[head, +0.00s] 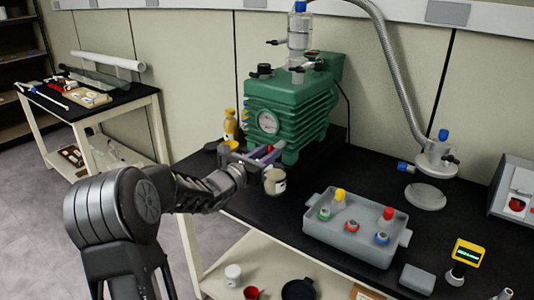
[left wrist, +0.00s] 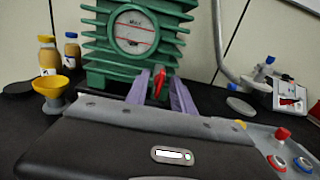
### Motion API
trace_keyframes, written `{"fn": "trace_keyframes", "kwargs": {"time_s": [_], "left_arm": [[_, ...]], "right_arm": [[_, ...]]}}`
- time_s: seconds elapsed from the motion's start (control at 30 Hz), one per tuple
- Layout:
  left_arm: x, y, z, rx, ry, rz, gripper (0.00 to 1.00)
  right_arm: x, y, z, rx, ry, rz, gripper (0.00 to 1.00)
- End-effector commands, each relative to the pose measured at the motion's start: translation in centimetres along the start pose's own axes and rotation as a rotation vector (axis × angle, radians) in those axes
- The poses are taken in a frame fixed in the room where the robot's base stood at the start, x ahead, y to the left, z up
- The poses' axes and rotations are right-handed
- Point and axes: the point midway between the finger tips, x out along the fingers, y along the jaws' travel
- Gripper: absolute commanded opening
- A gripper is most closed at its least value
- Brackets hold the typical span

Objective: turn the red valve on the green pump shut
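The green pump (head: 313,112) stands on the black bench, with a round gauge on its front. In the left wrist view the pump (left wrist: 180,52) fills the upper middle. Its red valve (left wrist: 160,83) shows low on the front, its handle roughly upright in that view. My left gripper (left wrist: 160,84) is open, its two purple fingers on either side of the red valve, with gaps visible beside it. In the head view my left gripper (head: 268,152) is at the pump's lower front, and the red valve (head: 270,148) is mostly hidden there. My right gripper is not in view.
A jar (head: 275,181) is just below my left gripper. Amber bottles (left wrist: 47,55) and a yellow funnel (left wrist: 50,86) stand left of the pump. A grey tray (head: 320,228) with coloured-capped vessels is to the right. A metal hose (head: 395,75) arches behind. Bench between is clear.

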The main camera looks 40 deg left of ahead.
Motion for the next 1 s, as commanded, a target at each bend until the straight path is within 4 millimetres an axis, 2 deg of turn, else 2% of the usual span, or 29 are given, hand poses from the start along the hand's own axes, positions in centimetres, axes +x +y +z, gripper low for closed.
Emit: {"fn": "trace_keyframes", "kwargs": {"time_s": [0.13, 0.5, 1.0], "left_arm": [[-0.02, -0.02, -0.01, 0.000, 0.000, 0.000, 0.28], [-0.05, -0.01, -0.01, 0.000, 0.000, 0.000, 0.00], [-0.05, -0.03, -0.12, 0.010, 0.000, -0.001, 0.00]], "right_arm": [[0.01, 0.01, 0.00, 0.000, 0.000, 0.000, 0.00], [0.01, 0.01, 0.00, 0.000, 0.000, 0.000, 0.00], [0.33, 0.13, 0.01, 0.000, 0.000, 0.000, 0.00]]}}
